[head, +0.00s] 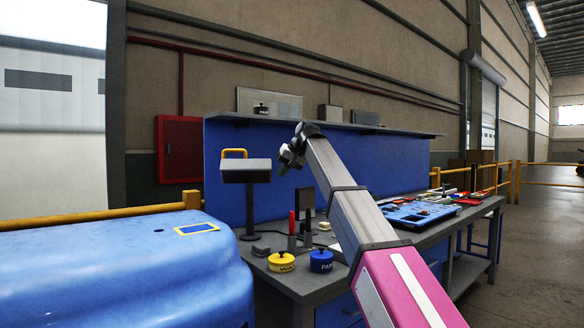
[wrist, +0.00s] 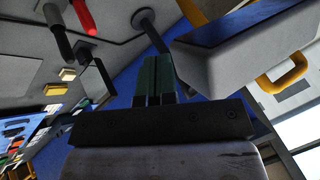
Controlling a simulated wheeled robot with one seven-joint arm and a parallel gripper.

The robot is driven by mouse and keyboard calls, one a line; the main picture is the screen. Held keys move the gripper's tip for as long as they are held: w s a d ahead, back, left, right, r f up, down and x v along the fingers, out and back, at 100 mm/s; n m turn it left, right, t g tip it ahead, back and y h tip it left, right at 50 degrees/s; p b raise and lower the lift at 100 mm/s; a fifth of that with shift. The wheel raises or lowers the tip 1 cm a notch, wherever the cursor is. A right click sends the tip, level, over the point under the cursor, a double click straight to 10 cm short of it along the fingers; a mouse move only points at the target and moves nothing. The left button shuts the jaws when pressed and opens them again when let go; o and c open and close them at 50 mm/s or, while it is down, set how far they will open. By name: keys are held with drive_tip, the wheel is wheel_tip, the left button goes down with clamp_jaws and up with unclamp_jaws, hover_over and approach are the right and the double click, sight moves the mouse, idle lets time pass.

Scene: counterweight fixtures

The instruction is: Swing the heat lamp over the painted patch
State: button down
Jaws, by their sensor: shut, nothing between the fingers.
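The heat lamp (head: 245,172) is a grey box-shaped head with a yellow handle (head: 234,152), on a dark post standing on the bench. The lamp head also shows at the upper right of the wrist view (wrist: 235,50). The painted patch (head: 197,229) is a yellow-outlined rectangle on top of the blue body panel (head: 120,265), left of and below the lamp head, which is not over it. My gripper (head: 286,158) is just right of the lamp head in the head view. Its dark green fingers (wrist: 158,75) are shut and empty, apart from the handle.
On the bench (head: 325,288) stand a yellow pot (head: 281,262), a blue pot (head: 321,261) and red-tipped and dark upright tools (head: 292,225). A blue tray (head: 415,214) lies further right. A blue back panel with a shelf (head: 330,125) rises behind my gripper.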

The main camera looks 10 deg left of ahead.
sight(253, 170)
drive_tip(key=shift+s+a, duration=0.25)
drive_tip(key=shift+a, duration=0.6)
drive_tip(key=shift+m+t+h, duration=0.3)
drive_tip(key=shift+m+t, duration=0.2)
drive_tip(key=shift+m, duration=0.3)
drive_tip(key=s+a, duration=0.1)
drive_tip(key=a, duration=0.1)
drive_tip(key=s+a, duration=0.2)
drive_tip(key=a, duration=0.1)
drive_tip(key=s+a, duration=0.1)
drive_tip(key=a, duration=0.2)
drive_tip(key=shift+s, duration=0.3)
